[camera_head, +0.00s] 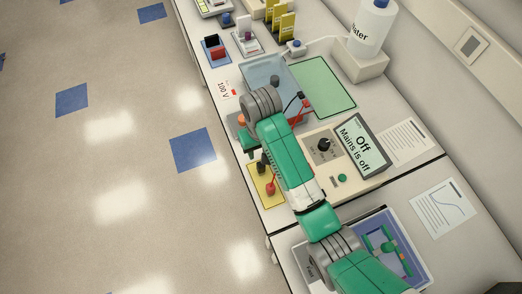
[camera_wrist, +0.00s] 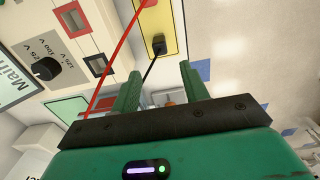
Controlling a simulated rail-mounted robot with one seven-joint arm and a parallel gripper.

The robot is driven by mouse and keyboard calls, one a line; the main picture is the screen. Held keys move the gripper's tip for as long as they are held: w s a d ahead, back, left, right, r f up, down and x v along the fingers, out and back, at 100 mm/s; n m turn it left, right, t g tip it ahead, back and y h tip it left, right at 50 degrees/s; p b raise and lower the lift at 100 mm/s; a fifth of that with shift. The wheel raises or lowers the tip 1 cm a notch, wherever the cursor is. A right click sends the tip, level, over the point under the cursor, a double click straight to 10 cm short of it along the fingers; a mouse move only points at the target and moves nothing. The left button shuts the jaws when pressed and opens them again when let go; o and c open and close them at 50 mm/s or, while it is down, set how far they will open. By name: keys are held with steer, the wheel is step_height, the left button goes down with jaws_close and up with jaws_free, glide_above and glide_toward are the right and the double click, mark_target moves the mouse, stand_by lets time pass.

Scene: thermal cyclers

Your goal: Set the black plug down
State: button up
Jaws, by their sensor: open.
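The black plug (camera_wrist: 158,45) is on the yellow pad (camera_wrist: 168,20) in the wrist view, with its black lead running down toward my gripper. The plug also shows in the head view (camera_head: 262,163), at the upper end of the pad (camera_head: 278,196). My gripper (camera_wrist: 160,75) is open; its two green fingers are apart, and the plug appears between and beyond their tips, apparently free of both. Its exact height gap cannot be judged. The red plug (camera_head: 270,188) stands on the same pad, its red lead (camera_wrist: 122,48) crossing left of my fingers.
The power unit (camera_head: 324,146) with a dial and a screen (camera_head: 360,144) reading "Off, Mains is off" stands right of my arm. A clear tank (camera_head: 268,72) and a green mat (camera_head: 325,85) lie farther back. The bench's left edge is close to the pad.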

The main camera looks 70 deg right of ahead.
steer(key=shift+r, duration=0.35)
